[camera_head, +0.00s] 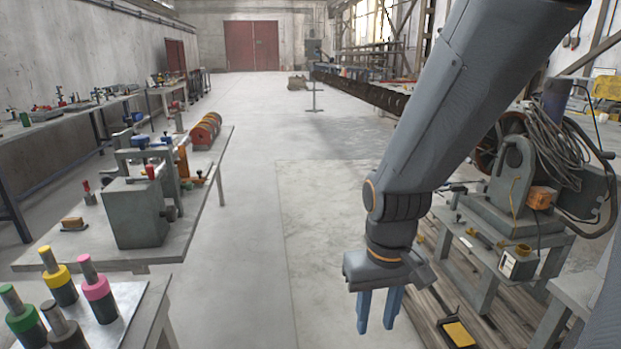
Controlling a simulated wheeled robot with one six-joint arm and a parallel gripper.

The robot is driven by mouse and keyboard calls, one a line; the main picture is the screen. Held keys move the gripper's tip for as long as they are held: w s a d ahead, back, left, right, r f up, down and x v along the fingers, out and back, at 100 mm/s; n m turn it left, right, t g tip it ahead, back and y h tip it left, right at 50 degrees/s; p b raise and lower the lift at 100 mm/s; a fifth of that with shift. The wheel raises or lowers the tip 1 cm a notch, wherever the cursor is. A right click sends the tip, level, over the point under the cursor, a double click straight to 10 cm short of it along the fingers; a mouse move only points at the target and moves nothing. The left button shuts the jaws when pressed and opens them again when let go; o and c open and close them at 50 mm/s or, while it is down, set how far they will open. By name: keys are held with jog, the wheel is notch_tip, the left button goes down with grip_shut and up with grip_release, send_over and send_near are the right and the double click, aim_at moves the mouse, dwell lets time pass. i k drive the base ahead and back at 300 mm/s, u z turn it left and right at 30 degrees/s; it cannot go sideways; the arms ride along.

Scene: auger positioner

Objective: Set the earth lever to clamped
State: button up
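My gripper (379,312) hangs in the middle right of the head view with its two blue fingers pointing down. The fingers stand apart with nothing between them, over the floor to the left of the right-hand bench. A grey machine (512,178) that looks like the positioner stands on that bench, right of my gripper and apart from it. It carries coiled cable and an orange block (541,198). I cannot tell which part is the earth lever, or how it is set.
A small box with a pale face (519,263) sits at the bench's front. A dark tray with a yellow pad (458,334) lies low on the right. On the left are a table with grey fixtures (138,212) and a plate with several coloured-collar pegs (97,288). The central floor (245,215) is clear.

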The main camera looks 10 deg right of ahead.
aim_at(459, 216)
jog(key=z, duration=0.4)
jog(key=i, duration=2.1)
jog(key=z, duration=0.4)
